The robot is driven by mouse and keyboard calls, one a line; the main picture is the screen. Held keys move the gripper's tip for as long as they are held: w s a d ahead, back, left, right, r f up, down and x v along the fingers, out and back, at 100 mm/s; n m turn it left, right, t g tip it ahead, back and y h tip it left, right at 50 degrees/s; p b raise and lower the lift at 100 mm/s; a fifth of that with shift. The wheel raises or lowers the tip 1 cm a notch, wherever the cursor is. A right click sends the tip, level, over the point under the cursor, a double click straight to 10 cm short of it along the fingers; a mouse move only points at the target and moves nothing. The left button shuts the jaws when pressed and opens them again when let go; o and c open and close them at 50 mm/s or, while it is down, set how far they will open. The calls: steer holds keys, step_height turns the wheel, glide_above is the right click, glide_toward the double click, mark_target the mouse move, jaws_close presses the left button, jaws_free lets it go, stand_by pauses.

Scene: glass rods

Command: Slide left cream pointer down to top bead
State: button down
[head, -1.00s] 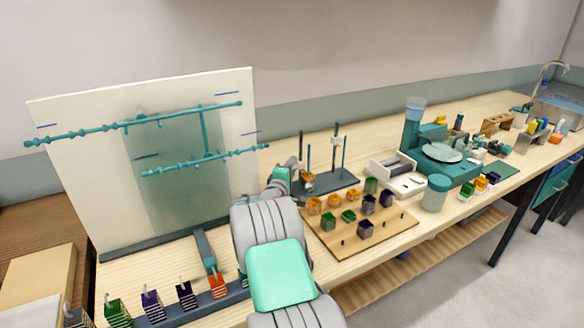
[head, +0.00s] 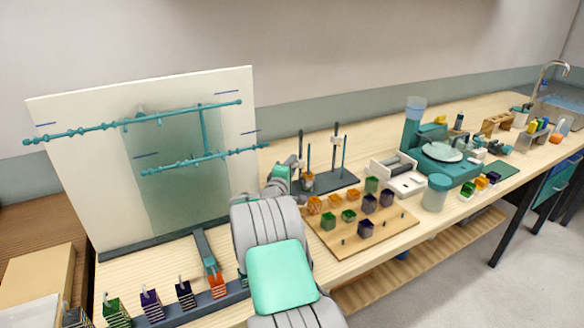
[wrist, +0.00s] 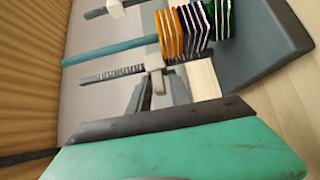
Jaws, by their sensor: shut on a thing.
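The stand (head: 325,182) shows in the head view with two dark upright rules and two teal rods. In the wrist view it lies sideways, its base (wrist: 255,60) to the right. The left cream pointer (wrist: 154,63) sits on the nearer dark rule (wrist: 105,76), between my gripper's fingers (wrist: 157,92), which are shut on it. Beside it, orange, purple and green beads are stacked on the teal rod (wrist: 100,52). The orange top bead (wrist: 168,35) is farthest from the base. The pointer looks about level with its upper face; contact is unclear. My arm hides part of the stand.
The right cream pointer (head: 336,138) is high on the other rule. A wooden board (head: 350,235) with several coloured cubes lies in front. A white panel (head: 90,180) with teal glass rods stands at left. Teal equipment (head: 440,165) stands to the right.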

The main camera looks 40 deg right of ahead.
steer(key=c, duration=1.4)
jaws_free()
steer(key=shift+c, duration=0.2)
steer(key=v, duration=0.7)
steer(key=shift+s+a+b, duration=0.25)
steer(key=shift+a+b, duration=0.1)
